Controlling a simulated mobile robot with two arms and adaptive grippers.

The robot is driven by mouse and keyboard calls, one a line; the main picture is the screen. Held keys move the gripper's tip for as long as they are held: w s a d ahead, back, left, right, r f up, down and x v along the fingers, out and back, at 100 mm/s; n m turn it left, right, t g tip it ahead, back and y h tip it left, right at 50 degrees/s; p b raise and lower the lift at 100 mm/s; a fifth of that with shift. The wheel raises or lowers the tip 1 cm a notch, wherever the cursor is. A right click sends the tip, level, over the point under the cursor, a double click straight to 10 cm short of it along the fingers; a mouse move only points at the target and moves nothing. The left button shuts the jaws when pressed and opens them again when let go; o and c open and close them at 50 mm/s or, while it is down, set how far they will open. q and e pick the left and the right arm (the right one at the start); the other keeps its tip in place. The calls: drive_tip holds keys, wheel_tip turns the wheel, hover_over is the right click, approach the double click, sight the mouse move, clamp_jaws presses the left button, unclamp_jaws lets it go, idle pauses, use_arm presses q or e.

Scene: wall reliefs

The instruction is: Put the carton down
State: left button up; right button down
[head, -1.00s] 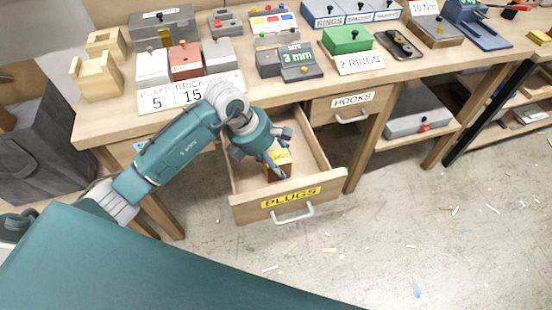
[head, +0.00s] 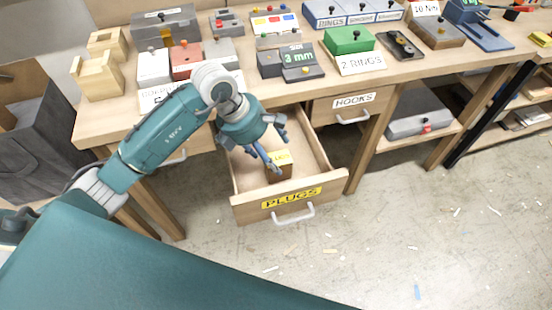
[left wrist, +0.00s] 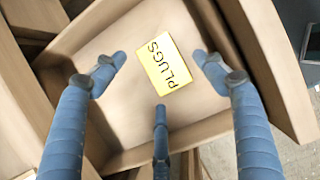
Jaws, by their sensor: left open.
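The carton (head: 279,164) is a small box with a yellow top, lying in the open drawer marked PLUGS (head: 249,209). My left gripper (head: 272,150) is open above the drawer, just by the carton. In the left wrist view its blue fingers (left wrist: 160,78) are spread around the carton and apart from it. My right gripper is not in view.
The workbench top (head: 290,88) above the drawer holds several boxes and signs. A closed drawer marked HOOKS (head: 352,106) is to the right. A dark grey bin (head: 45,135) stands at the left. The floor in front is open, with small scraps.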

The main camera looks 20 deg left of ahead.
use_arm(q)
drive_tip(key=v, duration=0.7)
drive_tip(key=shift+a+r, duration=0.1)
